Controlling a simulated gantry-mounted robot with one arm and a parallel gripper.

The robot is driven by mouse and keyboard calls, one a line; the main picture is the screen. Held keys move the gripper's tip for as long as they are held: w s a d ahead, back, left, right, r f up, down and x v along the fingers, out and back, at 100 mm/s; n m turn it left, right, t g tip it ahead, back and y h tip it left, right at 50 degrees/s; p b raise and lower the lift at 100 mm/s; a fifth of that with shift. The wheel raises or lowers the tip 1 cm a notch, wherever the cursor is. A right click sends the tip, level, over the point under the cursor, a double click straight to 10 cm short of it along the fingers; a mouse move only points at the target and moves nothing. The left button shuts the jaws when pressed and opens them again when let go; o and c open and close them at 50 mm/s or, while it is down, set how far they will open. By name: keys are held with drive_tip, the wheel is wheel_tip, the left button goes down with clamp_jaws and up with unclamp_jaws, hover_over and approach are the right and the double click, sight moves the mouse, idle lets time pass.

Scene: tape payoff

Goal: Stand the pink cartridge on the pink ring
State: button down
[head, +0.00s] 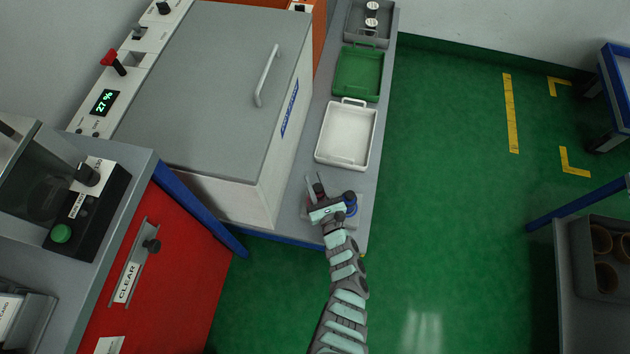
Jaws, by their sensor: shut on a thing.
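My gripper (317,187) is at the near end of the grey bench (364,222), its fingers pointing away from the camera. It is shut on a small dark, reddish thing (320,189), which looks like the pink cartridge. My gripper and wrist cover much of it, so I cannot tell whether it touches a surface. Just right of my gripper stands a small dark-topped piece with blue (350,199) around its lower part. I cannot make out the pink ring; my gripper may hide it.
A white tray (320,154), a green tray (336,85) and a grey tray (349,30) with two small cylinders line the bench behind my gripper. A large grey-lidded machine (285,180) stands close to the left. Green floor is open to the right.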

drive_tip(key=shift+f, duration=0.2)
drive_tip(key=c, duration=1.1)
unclamp_jaws()
drive_tip(key=shift+s+d+r+p, duration=0.15)
drive_tip(key=shift+s+r+p, duration=0.05)
drive_tip(key=shift+r+p, duration=0.15)
drive_tip(key=p+v, duration=0.3)
drive_tip(key=v, duration=0.8)
drive_tip(key=shift+s, duration=0.3)
drive_tip(key=shift+f, duration=0.1)
